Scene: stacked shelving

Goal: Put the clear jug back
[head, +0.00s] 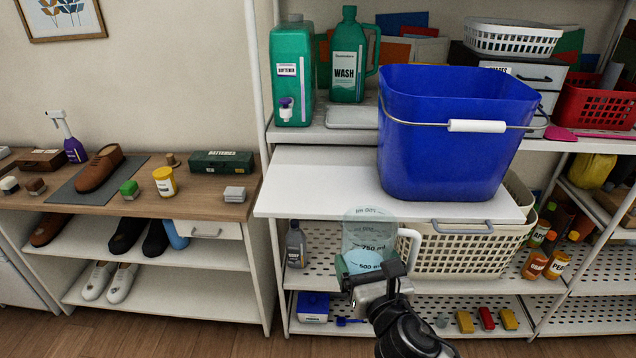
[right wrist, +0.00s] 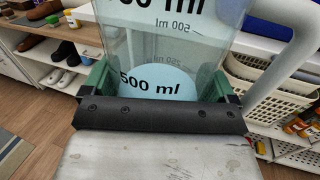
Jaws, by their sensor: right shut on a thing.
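The clear jug (head: 368,228) has black millilitre markings, a white handle on its right, and something pale blue low inside. It is upright, in front of the white pull-out board (head: 315,185) and partly below its front edge. My right gripper (head: 369,272) is shut on the jug's lower part. In the right wrist view the jug (right wrist: 165,40) fills the space between the green finger pads of my right gripper (right wrist: 160,88). Its base is hidden by the gripper. My left gripper is not in view.
A big blue bucket (head: 445,150) stands on the board. Behind are a green softener jug (head: 291,80) and a wash jug (head: 347,60). Below are a grey bottle (head: 296,245) and a cream basket (head: 465,252). A shoe-care bench (head: 215,207) stands left. The board's left part is clear.

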